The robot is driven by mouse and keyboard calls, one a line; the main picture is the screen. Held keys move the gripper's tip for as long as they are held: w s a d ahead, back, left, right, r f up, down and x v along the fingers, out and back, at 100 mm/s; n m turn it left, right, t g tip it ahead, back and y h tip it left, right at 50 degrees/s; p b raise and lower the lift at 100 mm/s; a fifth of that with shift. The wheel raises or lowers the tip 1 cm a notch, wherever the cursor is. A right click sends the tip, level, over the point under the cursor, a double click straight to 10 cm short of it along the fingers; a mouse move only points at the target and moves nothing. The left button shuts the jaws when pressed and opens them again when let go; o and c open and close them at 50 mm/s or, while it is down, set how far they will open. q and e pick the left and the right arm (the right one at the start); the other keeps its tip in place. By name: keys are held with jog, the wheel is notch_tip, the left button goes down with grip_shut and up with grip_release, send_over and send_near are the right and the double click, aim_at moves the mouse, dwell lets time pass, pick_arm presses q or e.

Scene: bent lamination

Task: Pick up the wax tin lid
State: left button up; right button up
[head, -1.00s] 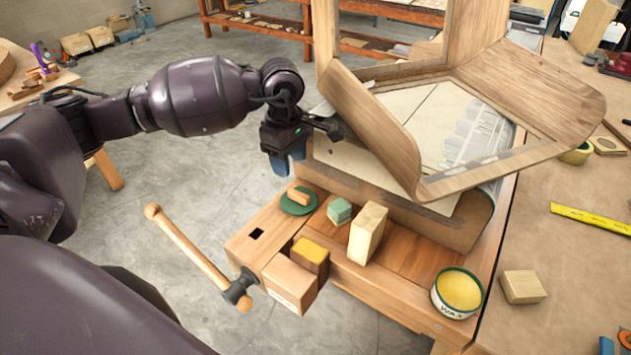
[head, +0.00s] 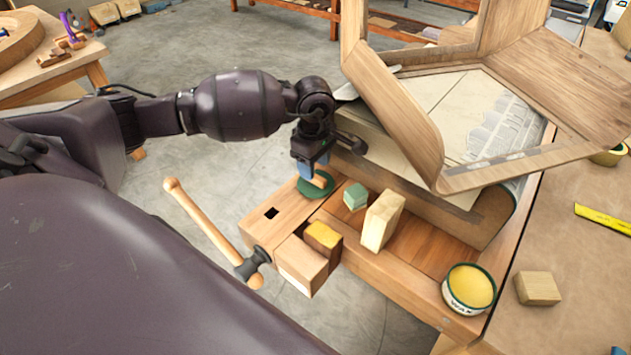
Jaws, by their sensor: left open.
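The wax tin lid (head: 317,190) is a round dark green disc with a small wooden block (head: 321,179) on it. It lies on the left end of the wooden bench (head: 285,211). The open wax tin (head: 469,289), with yellow wax inside, stands at the bench's right end. My left gripper (head: 307,172) is open and points down just above the lid's back left edge, close beside the small block. It hides part of the lid. I cannot tell whether the fingertips touch the lid. My right gripper is not in view.
A bent wooden form (head: 394,118) rises behind and right.

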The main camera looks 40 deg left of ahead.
aim_at(316, 176)
pick_arm(q)
jog(key=shift+w+d+f, duration=0.1)
jog(key=shift+d+f, duration=0.05)
jog(key=shift+f, duration=1.55)
grip_shut()
